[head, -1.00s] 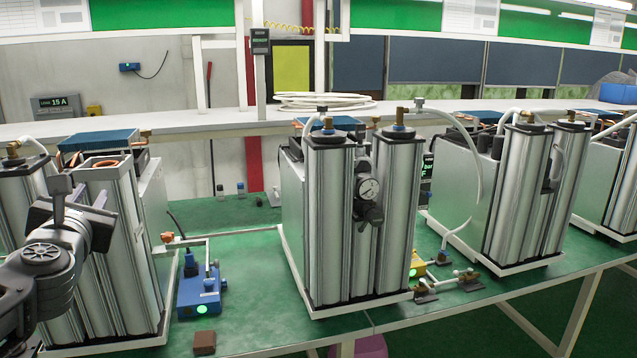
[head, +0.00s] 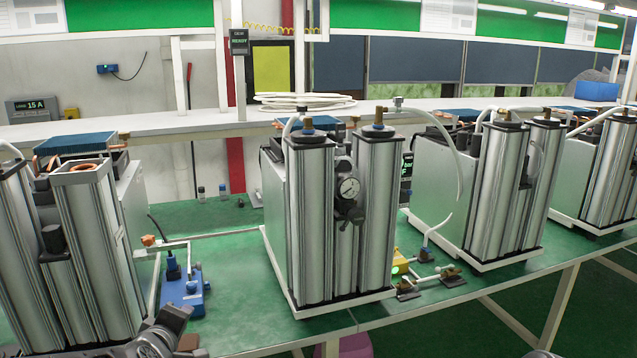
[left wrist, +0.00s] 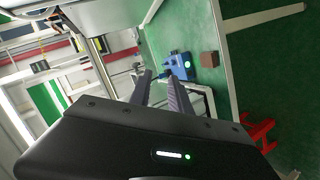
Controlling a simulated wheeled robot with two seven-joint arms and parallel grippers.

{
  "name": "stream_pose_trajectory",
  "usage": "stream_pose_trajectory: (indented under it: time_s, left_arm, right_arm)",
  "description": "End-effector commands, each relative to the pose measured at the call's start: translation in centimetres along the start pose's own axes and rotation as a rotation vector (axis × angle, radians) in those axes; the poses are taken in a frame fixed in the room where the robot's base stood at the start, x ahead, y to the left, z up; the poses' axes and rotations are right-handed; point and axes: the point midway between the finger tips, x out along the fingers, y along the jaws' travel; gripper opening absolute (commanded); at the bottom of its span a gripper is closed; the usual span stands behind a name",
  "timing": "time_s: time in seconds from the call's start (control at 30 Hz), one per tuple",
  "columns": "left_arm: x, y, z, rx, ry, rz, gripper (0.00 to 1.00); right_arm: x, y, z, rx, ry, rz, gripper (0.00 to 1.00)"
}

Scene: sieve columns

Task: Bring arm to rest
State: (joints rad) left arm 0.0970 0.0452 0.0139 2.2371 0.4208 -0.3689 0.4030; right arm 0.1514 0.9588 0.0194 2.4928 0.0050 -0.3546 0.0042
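Part of my left arm (head: 158,338) shows at the bottom edge of the head view, low in front of the left column unit (head: 95,220). Its fingers cannot be made out there. In the left wrist view my left gripper (left wrist: 159,76) has its two fingers apart with nothing between them. Beyond the fingertips are the blue device (left wrist: 180,66) and the brown block (left wrist: 209,59). In the head view my arm partly covers the brown block (head: 188,343). My right gripper is not recognisable; only a small dark shape shows at the bottom right edge.
The middle column unit (head: 340,220), with a gauge, stands upright on the green bench (head: 225,245). More column units (head: 490,190) stand to the right. The blue device (head: 182,290) and a yellow fitting (head: 401,262) sit between units. Bench behind the blue device is mostly clear.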

Motion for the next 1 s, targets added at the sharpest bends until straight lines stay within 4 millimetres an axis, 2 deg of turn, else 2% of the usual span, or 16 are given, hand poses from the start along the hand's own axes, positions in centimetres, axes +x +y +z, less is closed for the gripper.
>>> stream_pose_trajectory:
  time_s: [0.03,0.13,0.23,0.37,0.5,0.6,0.73,0.83,1.0]
  left_arm:
    - [1.1,-3.1,3.5,0.104,-0.071,-0.050,0.23]
    - [2.0,-8.6,9.7,0.302,-0.212,-0.117,0.23]
    - [1.6,-14.3,15.8,0.472,-0.368,-0.166,0.23]
    - [-0.9,-21.7,23.4,0.644,-0.587,-0.210,0.23]
    - [-5.7,-29.1,30.5,0.744,-0.826,-0.250,0.23]
    - [-9.6,-33.2,34.3,0.754,-0.966,-0.286,0.23]
    - [-13.4,-36.7,37.2,0.741,-1.084,-0.334,0.23]
    - [-14.8,-38.1,38.3,0.731,-1.126,-0.356,0.23]
    - [-15.1,-38.5,38.5,0.725,-1.135,-0.364,0.23]
  right_arm:
    - [0.0,0.0,0.0,0.000,0.000,0.000,0.36]
    - [0.0,0.0,0.0,0.000,0.000,0.000,0.36]
    - [0.0,0.0,0.0,0.000,0.000,0.000,0.36]
    - [0.0,0.0,0.0,0.000,0.000,0.000,0.36]
    - [0.0,0.0,0.0,0.000,0.000,0.000,0.36]
    - [0.0,0.0,0.0,0.000,0.000,0.000,0.36]
    - [0.0,0.0,0.0,0.000,0.000,0.000,0.36]
    - [0.0,0.0,0.0,0.000,0.000,0.000,0.36]
    - [0.0,0.0,0.0,0.000,0.000,0.000,0.36]
